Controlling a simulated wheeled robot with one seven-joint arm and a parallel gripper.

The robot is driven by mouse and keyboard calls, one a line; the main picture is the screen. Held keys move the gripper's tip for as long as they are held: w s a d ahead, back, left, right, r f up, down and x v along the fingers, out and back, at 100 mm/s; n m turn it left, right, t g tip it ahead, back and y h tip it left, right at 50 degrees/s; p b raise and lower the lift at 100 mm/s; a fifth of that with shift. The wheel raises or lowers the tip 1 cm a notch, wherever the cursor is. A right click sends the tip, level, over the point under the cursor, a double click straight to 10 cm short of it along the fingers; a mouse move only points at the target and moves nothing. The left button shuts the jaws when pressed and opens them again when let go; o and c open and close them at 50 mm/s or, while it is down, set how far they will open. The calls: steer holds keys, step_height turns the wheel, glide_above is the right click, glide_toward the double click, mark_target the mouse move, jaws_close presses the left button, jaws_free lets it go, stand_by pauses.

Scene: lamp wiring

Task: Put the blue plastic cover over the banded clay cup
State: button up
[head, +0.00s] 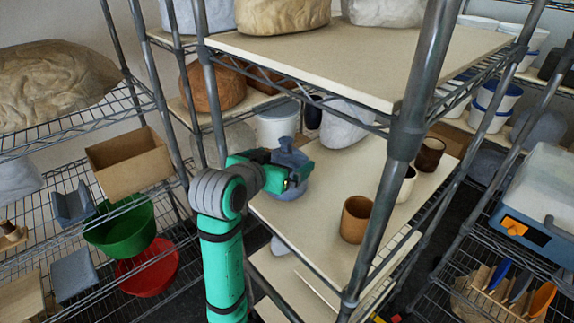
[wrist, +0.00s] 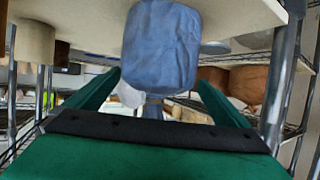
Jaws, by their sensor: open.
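The blue plastic cover (head: 291,187) stands on the middle shelf board, its narrow top poking up by my gripper (head: 299,175). In the wrist view the scene is upside down; the crumpled blue cover (wrist: 160,45) appears against the board, between and beyond the two green fingers of my gripper (wrist: 159,77). The fingers are open, on either side of the cover's narrow top; I cannot tell whether they touch it. Three cups stand to the right on the same board: a tan-brown one (head: 355,221), a cream one (head: 406,186) and a dark brown one (head: 430,154). No band is clearly readable.
A grey rack post (head: 394,190) rises in front of the cups. The upper shelf (head: 370,65) hangs over the board. A white tub (head: 277,125) and a pale wrapped lump (head: 345,125) stand behind the cover. The board between cover and tan-brown cup is clear.

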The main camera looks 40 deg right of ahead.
mark_target(292, 157)
steer(key=shift+x, duration=2.95)
steer(key=shift+s, duration=0.2)
steer(key=c, duration=1)
